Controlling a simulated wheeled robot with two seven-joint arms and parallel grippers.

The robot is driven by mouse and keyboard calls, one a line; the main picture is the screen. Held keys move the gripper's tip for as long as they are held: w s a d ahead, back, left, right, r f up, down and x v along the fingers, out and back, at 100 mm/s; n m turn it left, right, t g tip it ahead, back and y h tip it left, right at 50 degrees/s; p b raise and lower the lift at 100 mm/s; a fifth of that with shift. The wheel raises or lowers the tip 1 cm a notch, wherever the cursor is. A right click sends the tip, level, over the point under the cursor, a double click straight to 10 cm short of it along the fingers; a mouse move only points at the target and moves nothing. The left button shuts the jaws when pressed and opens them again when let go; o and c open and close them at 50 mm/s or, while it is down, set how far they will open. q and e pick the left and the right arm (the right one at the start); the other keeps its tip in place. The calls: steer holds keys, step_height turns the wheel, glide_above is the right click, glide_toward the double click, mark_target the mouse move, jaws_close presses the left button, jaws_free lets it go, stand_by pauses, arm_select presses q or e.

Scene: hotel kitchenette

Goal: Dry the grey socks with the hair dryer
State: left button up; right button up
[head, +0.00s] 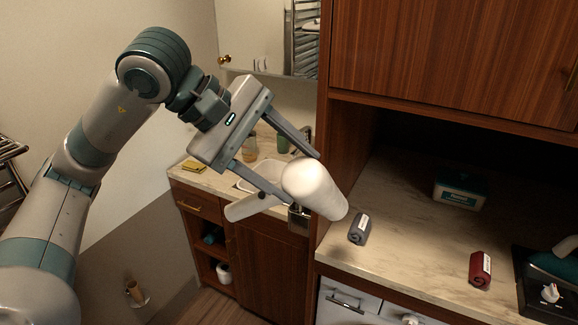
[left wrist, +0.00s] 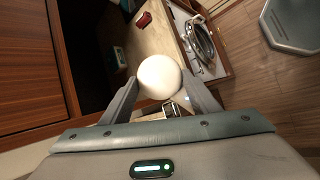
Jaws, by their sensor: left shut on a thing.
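The white hair dryer (head: 315,189) is held in the air by my left gripper (head: 303,178), whose two fingers close on its rounded body. Its handle sticks out to the lower left. In the left wrist view the hair dryer (left wrist: 158,77) shows as a white round shape between the fingertips. The rolled grey socks (head: 359,229), with a white label, lie on the marble counter just right of and below the dryer's wide end. I cannot make the grey socks out in the left wrist view. My right gripper is not in view.
Dark red rolled socks (head: 480,270) lie farther right on the counter (head: 415,245). A teal box (head: 460,190) stands at the back, and a dark case (head: 548,280) at the right edge. A wooden cabinet (head: 455,60) overhangs the counter. A sink (head: 262,175) is behind my gripper.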

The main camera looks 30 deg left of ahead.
arm_select(q)
steer(key=shift+w+d+f+b, duration=0.2)
steer(key=shift+w+f+b, duration=0.05)
steer(key=shift+w+f, duration=0.55)
steer(key=shift+w+d+f+b, duration=0.3)
steer(key=shift+w+f, duration=0.3)
steer(key=shift+f, duration=0.3)
steer(key=shift+w+d+f+b, duration=0.15)
steer(key=shift+w+f+b, duration=0.1)
steer(key=shift+w+f, duration=0.55)
steer(key=shift+s+f, duration=0.1)
steer(key=shift+s, duration=0.05)
steer(key=shift+c, duration=0.2)
stand_by(5.1)
